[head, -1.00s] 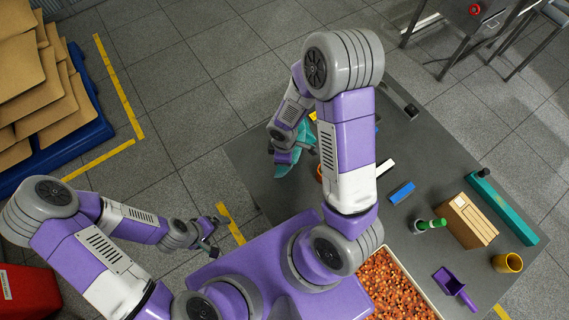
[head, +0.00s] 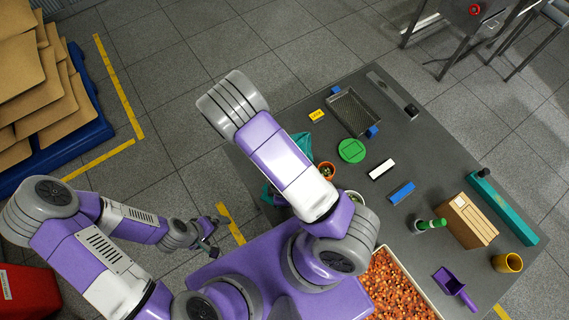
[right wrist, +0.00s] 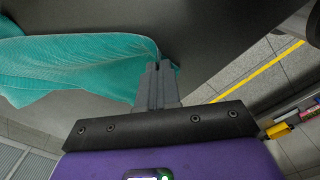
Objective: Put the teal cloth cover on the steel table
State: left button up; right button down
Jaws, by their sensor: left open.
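The teal cloth cover (head: 304,141) shows in the head view at the left edge of the grey steel table (head: 440,150), partly hidden behind my right arm. In the right wrist view the cloth (right wrist: 75,65) stretches to the left from my right gripper (right wrist: 158,68). Those fingers are close together on the cloth's edge, with a bit of teal showing on both sides. In the head view the right gripper is mostly hidden by its own arm. My left gripper (head: 212,230) is open and empty, beyond the table's left edge over the floor.
On the table are a mesh tray (head: 354,112), green disc (head: 351,151), white block (head: 381,169), blue block (head: 402,193), orange pot (head: 327,170), cardboard box (head: 467,221), teal case (head: 503,208), yellow mug (head: 507,263), purple scoop (head: 450,283) and bead-filled tray (head: 436,306).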

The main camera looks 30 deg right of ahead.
jog(key=shift+f, duration=0.1)
jog(key=c, duration=0.9)
grip_release()
